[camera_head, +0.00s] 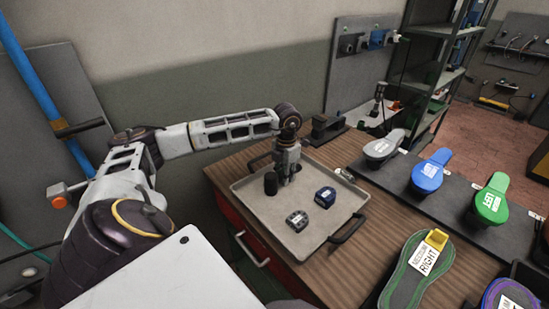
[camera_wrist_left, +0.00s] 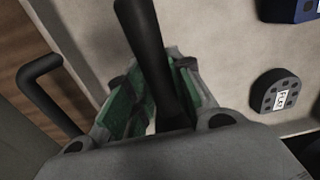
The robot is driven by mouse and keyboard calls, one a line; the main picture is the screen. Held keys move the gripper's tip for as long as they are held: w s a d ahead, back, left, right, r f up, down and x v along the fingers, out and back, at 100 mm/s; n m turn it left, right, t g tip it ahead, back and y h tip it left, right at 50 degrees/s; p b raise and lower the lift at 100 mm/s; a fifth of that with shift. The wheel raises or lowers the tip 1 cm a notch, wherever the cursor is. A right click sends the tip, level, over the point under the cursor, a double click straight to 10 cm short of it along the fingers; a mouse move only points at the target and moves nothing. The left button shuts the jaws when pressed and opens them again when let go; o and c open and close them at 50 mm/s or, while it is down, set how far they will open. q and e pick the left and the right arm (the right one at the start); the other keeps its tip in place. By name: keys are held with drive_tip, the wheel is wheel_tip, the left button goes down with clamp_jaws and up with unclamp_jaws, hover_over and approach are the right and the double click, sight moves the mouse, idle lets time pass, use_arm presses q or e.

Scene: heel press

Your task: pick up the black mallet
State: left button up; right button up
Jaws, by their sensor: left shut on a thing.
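The black mallet (camera_head: 270,184) shows in the head view as a short dark cylinder at the left gripper, over the grey tray (camera_head: 255,215). In the left wrist view the mallet (camera_wrist_left: 143,40) is a long dark shaft that runs down between the green-lined fingers. My left gripper (camera_head: 287,178) points down over the tray's back part and is shut on the mallet; its fingers (camera_wrist_left: 155,105) hide part of it. I cannot tell whether the mallet touches the tray. My right gripper is not in view.
A dark blue block (camera_head: 325,197) and a grey-black block (camera_head: 298,220) lie in the tray. The tray has black handles (camera_head: 349,228). Blue (camera_head: 431,172) and green (camera_head: 491,200) sole-shaped pieces stand to the right. A dark metal tool (camera_head: 326,128) is behind the tray.

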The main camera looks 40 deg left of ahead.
use_arm(q)
clamp_jaws()
drive_tip(key=shift+r, duration=0.15)
drive_tip(key=shift+r, duration=0.45)
wheel_tip(320, 180, up, 9)
drive_tip(key=shift+f, duration=0.1)
idle(0.3)
drive_tip(key=shift+s, duration=0.1)
idle(0.5)
